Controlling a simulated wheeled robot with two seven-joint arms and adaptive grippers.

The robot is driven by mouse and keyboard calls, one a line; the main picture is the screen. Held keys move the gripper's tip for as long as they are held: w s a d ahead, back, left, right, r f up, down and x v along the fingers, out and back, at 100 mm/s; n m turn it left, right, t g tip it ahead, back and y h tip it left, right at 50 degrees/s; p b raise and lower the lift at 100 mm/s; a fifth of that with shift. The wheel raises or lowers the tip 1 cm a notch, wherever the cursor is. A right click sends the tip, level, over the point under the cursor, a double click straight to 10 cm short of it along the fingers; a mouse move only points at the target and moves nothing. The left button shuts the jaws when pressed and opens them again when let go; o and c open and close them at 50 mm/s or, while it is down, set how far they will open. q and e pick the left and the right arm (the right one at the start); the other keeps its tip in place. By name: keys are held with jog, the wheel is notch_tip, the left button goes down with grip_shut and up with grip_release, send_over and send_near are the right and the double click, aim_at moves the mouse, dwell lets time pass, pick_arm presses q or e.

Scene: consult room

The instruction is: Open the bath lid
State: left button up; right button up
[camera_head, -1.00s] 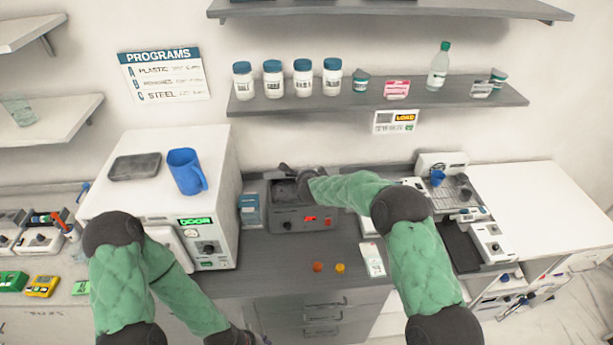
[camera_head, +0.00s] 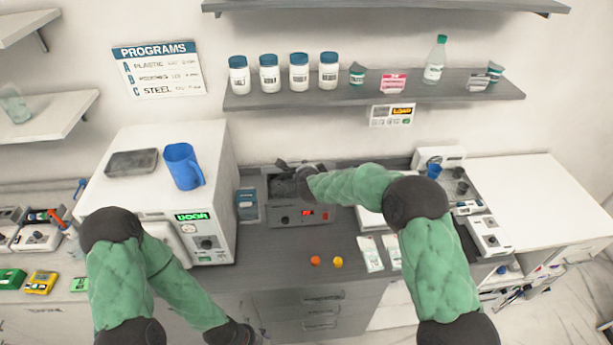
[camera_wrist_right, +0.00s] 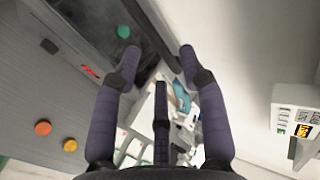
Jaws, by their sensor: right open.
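The bath (camera_head: 283,218) is a grey box with a red display, standing on the dark bench against the wall. It also shows at the upper left of the right wrist view (camera_wrist_right: 72,55), with a dark top and a green round spot. I cannot tell how far its lid is raised, as my right gripper partly covers the top. My right gripper (camera_head: 284,170) is at the top of the bath; in the right wrist view its fingers (camera_wrist_right: 158,60) are apart and empty, beside the bath's dark edge. My left gripper (camera_head: 246,336) is low at the bottom edge, mostly cut off.
A white device (camera_head: 150,200) with a green DOOR display stands left of the bath, with a blue jug (camera_head: 183,166) and grey tray (camera_head: 132,162) on top. Orange (camera_head: 315,261) and yellow (camera_head: 338,262) pieces lie in front. A shelf (camera_head: 400,88) with bottles hangs above.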

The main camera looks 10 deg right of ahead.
jog(key=v, duration=0.7)
